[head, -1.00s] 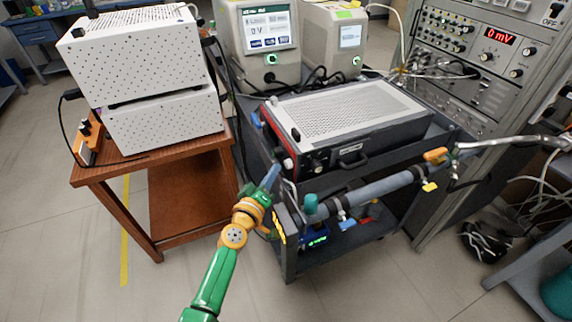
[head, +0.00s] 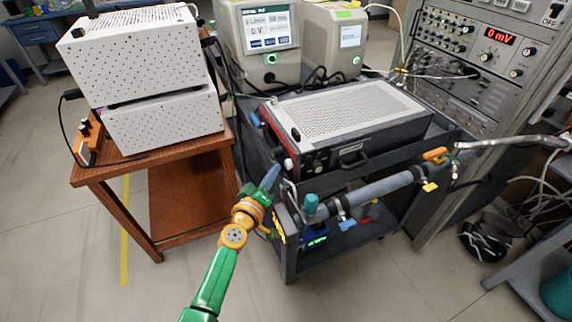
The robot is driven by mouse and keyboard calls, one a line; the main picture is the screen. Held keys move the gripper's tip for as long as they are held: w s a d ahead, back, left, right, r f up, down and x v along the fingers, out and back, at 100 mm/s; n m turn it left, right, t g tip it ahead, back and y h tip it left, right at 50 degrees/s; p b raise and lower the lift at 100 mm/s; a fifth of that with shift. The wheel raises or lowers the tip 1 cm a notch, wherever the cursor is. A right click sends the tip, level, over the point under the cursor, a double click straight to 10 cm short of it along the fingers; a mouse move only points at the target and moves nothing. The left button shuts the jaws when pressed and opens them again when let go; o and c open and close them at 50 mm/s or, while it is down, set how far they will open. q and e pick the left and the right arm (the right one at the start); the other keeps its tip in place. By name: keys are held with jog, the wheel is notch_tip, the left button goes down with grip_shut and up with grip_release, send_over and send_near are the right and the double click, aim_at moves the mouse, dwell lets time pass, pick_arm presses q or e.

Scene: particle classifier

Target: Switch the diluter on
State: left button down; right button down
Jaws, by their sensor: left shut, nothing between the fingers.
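No readable label tells me which device is the diluter. A black box with a grey perforated lid (head: 345,112) sits on top of the dark cart (head: 292,262). Its front has a red edge, small knobs and a handle; any power switch is too small to make out. My left gripper (head: 270,178) is shut and empty, at the near left corner of the cart, just in front of the box's front panel. I cannot tell whether its bluish tip touches anything. The gripper partly hides the cart's corner. My right gripper is not in view.
A grey pipe with valves (head: 385,187) runs along the cart's near side. A device with a lit green display (head: 317,239) is on the lower shelf. Two white perforated boxes (head: 150,60) stand on a wooden table (head: 190,205) at left. An instrument rack (head: 460,75) stands at right.

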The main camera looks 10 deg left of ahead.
pick_arm(q)
jog(key=shift+d, duration=0.15)
dwell(0.6)
jog(key=shift+w+d+r, duration=0.1)
jog(key=shift+w+r, duration=0.05)
jog(key=shift+r, duration=0.4)
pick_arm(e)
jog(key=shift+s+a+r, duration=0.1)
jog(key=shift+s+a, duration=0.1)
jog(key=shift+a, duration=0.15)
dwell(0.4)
pick_arm(q)
jog(key=shift+r, duration=0.25)
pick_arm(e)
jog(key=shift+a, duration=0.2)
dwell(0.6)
pick_arm(q)
jog(key=shift+f+b, duration=0.2)
jog(key=shift+b, duration=0.15)
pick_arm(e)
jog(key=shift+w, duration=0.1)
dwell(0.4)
pick_arm(q)
jog(key=shift+s+a+f, duration=0.7)
jog(key=shift+s+a, duration=0.05)
jog(key=shift+a, duration=0.1)
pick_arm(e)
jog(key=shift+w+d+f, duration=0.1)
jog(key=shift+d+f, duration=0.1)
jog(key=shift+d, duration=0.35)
